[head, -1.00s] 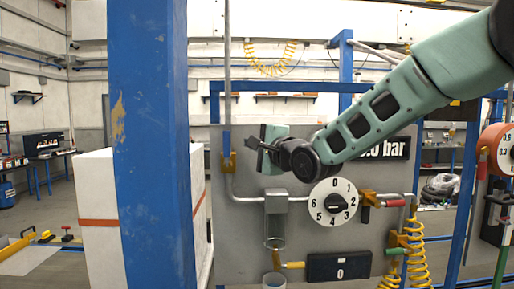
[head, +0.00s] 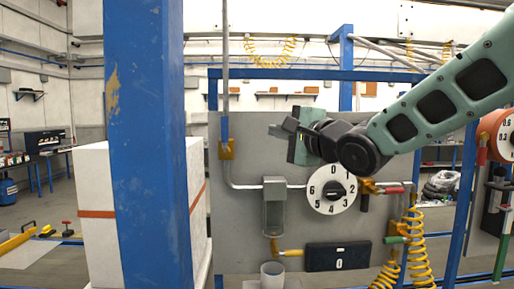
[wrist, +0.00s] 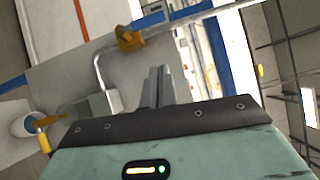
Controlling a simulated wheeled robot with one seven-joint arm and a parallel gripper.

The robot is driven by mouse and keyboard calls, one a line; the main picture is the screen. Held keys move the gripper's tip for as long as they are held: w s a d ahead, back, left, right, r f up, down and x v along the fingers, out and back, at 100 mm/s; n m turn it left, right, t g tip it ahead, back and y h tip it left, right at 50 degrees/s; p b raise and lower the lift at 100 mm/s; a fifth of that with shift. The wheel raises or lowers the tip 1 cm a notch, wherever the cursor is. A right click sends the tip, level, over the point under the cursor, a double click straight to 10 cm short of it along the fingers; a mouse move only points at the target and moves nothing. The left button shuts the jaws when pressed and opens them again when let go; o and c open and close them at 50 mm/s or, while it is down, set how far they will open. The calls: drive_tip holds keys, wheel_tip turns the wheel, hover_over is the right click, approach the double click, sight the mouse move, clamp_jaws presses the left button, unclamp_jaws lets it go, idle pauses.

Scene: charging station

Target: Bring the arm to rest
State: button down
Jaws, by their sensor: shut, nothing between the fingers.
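My arm (head: 440,100) reaches in from the upper right in the head view, its links green with dark inserts. My gripper (head: 288,127) points left, in front of the upper part of the grey panel (head: 240,253). In the wrist view its two fingers (wrist: 158,85) lie together, shut and empty. The gripper appears apart from the pipe and the dial. The arm's dark joint hides part of the panel above the dial.
A white numbered dial (head: 332,190), a grey box valve (head: 274,205), a black display (head: 338,256) and yellow coiled hoses (head: 417,240) are on or by the panel. A blue post (head: 148,150) stands at left. A red gauge (head: 500,132) is at right.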

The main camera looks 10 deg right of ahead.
drive_tip(key=s+a+f+n+g+h+b, duration=0.1)
drive_tip(key=s+a+f+n+g, duration=0.2)
drive_tip(key=f, duration=0.5)
drive_tip(key=s+a+f+n+g+h, duration=0.1)
drive_tip(key=s+f+n+g, duration=0.25)
drive_tip(key=s+f, duration=0.35)
drive_tip(key=s+a+f+n+g+h+b, duration=0.1)
drive_tip(key=s+a+f+n+g, duration=0.3)
drive_tip(key=f, duration=0.5)
drive_tip(key=s+d+f+n+g+h, duration=0.1)
drive_tip(key=s+f+n+g, duration=0.2)
drive_tip(key=s, duration=0.6)
drive_tip(key=s+d+f+n+g+h+b, duration=0.1)
drive_tip(key=s+d+f+n+g+h, duration=0.1)
drive_tip(key=s+f+n, duration=0.5)
drive_tip(key=s+n+g, duration=0.1)
drive_tip(key=s, duration=0.1)
drive_tip(key=shift+s+d+n+g+h, duration=0.2)
drive_tip(key=shift+s+n+g+h, duration=0.1)
drive_tip(key=shift+s+n+g, duration=0.1)
drive_tip(key=shift+f, duration=0.1)
